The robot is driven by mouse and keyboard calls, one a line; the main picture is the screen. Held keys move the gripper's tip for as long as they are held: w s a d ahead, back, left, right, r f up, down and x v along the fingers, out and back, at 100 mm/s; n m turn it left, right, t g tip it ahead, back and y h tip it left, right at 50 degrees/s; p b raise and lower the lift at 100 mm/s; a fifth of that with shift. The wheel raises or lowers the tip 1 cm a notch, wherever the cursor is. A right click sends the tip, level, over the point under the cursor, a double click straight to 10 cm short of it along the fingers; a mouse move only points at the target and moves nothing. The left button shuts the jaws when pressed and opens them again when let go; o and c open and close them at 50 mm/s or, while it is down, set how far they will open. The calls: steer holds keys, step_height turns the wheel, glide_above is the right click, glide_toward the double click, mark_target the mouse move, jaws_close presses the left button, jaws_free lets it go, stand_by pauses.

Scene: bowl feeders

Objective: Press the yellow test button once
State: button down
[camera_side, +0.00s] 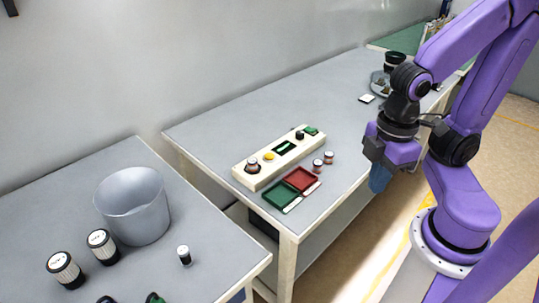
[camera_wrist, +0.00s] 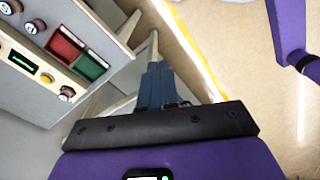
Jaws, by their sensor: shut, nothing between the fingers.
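The yellow test button (camera_side: 269,156) sits on a cream control panel (camera_side: 256,178) on the grey table in the side view. It also shows in the wrist view (camera_wrist: 31,27) on the panel at the upper left. My gripper (camera_side: 380,183) hangs past the table's front edge, to the right of the panel and well apart from it. In the wrist view its blue fingers (camera_wrist: 156,75) are together and empty, pointing toward the floor and a table leg.
The panel also carries a dark knob (camera_side: 252,166), a green display (camera_side: 285,147) and a green switch (camera_side: 311,130). Green (camera_side: 279,195) and red (camera_side: 300,179) trays and two small capped cylinders (camera_side: 318,166) lie in front. A grey bucket (camera_side: 133,209) stands on the left table.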

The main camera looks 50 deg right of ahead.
steer(key=w+a+f+m+t+y, duration=0.1)
steer(key=w+a+f+m, duration=0.15)
steer(key=w+m, duration=0.45)
steer(key=m+t, duration=0.8)
steer(key=m, duration=0.5)
glide_above(272, 156)
step_height(272, 156, down, 6)
steer(key=shift+f, duration=4.4)
steer(key=shift+f, duration=0.1)
steer(key=shift+f, duration=0.3)
